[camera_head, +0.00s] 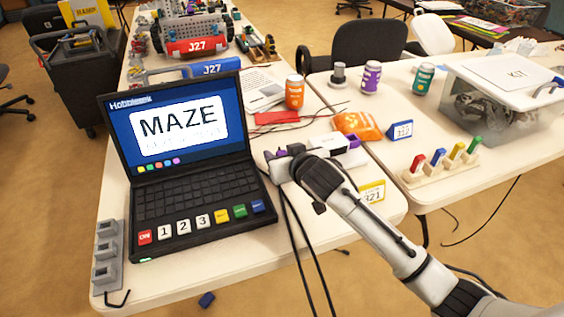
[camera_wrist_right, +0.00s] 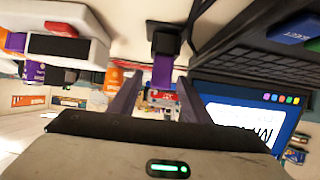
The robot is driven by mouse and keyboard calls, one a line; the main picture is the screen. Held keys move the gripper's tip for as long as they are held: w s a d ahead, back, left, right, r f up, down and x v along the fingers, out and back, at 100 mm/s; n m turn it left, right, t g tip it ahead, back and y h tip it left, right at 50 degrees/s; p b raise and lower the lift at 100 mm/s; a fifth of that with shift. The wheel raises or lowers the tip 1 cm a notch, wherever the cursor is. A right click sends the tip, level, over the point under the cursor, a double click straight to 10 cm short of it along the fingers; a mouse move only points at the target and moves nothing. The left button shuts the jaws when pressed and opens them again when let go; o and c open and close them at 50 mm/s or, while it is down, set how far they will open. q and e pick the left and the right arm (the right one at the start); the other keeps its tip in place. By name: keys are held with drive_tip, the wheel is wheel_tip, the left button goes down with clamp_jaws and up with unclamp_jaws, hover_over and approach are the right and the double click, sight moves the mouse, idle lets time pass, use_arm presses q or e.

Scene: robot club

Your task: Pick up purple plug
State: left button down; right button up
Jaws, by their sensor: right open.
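The purple plug (camera_wrist_right: 163,72) shows in the right wrist view between the two fingers of my right gripper (camera_wrist_right: 159,92), with a black block (camera_wrist_right: 166,36) at its end. My right gripper is open, its fingers on either side of the plug with gaps visible. In the head view my right gripper (camera_head: 281,165) is low over the table beside the laptop's right edge, and a small purple patch (camera_head: 297,148) shows just beyond it. A white device (camera_head: 335,149) with another purple part (camera_head: 354,143) lies right of the gripper. My left gripper is not in view.
The open laptop (camera_head: 178,140) with coloured keys stands left of the gripper. Black cables hang over the table's front edge. An orange bag (camera_head: 357,126), an orange can (camera_head: 294,92) and a yellow card (camera_head: 371,191) are nearby. A peg rack (camera_head: 441,167) and kit box (camera_head: 508,98) stand right.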

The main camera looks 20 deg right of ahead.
clamp_jaws()
